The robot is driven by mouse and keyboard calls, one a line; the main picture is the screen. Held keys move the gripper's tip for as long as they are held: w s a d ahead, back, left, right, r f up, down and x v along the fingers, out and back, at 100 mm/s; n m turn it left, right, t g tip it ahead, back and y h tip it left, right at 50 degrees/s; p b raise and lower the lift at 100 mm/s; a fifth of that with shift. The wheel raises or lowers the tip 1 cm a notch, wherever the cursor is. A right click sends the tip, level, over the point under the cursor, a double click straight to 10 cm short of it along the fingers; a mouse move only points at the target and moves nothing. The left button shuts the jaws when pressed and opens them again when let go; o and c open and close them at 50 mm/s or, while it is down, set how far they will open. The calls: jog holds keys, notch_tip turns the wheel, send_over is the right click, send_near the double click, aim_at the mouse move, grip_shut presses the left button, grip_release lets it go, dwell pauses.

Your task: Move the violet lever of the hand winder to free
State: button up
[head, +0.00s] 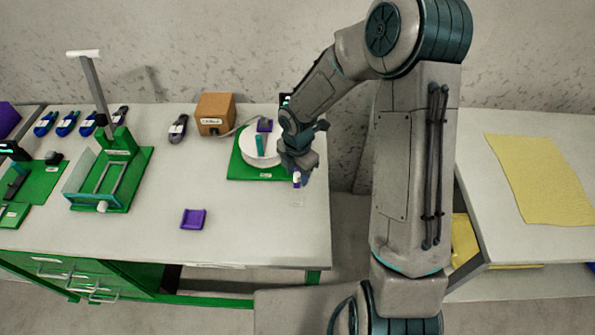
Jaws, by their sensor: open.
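The hand winder appears to be the green base (237,171) with a round white drum (250,158) and a teal upright piece (260,146), near the back right of the table. A violet block (264,125) shows at the drum's back edge. A small violet and white piece (297,180) shows just below my gripper, by the base's right edge; it may be the violet lever. My gripper (299,168) is open, pointing down over the right edge of the base. Its fingers are small and partly hidden, and I cannot tell whether they touch the violet piece.
A violet tray (193,219) lies in front. A green frame with a tall arm (105,178) stands left. The table's front right is clear. A yellow cloth (540,180) lies on another table.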

aim_at(298, 175)
notch_tip(298, 175, up, 14)
dwell(0.4)
jog(key=shift+f, duration=0.1)
dwell(0.3)
jog(key=s+d+r+m+t, duration=0.1)
jog(key=s+d+r+m, duration=0.4)
jog(key=s+m, duration=0.4)
jog(key=s+d+r+m+t, duration=0.2)
jog(key=s+d+r+m, duration=0.3)
jog(key=s+m, duration=0.5)
jog(key=m, duration=0.6)
jog(key=shift+s+d+r+m, duration=0.15)
jog(key=shift+d+r+m, duration=0.1)
jog(key=shift+m, duration=0.15)
